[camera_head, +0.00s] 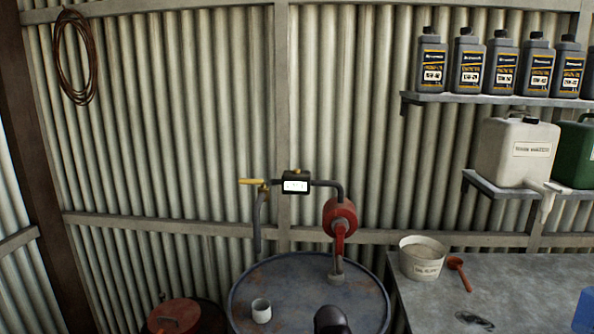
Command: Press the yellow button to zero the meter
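The meter (295,186) is a small black box with a white display, set in the dark pipe of the hand pump above the blue-rimmed drum. The digits on its display are too small to read. A tiny yellowish spot (297,171) shows on top of the meter; I cannot tell for sure that it is the yellow button. A yellow lever (252,181) sticks out to the left of the meter, by the hanging nozzle spout. No gripper fingers show. A dark rounded shape at the bottom edge, in front of the drum, may be part of my arm.
The red pump (340,217) stands on the drum (290,275), with a white cup (261,311) on the lid. A bench (500,285) at right holds a tub (423,258) and a red scoop (456,267). Shelves with bottles (470,62) and jugs (517,150) hang above.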

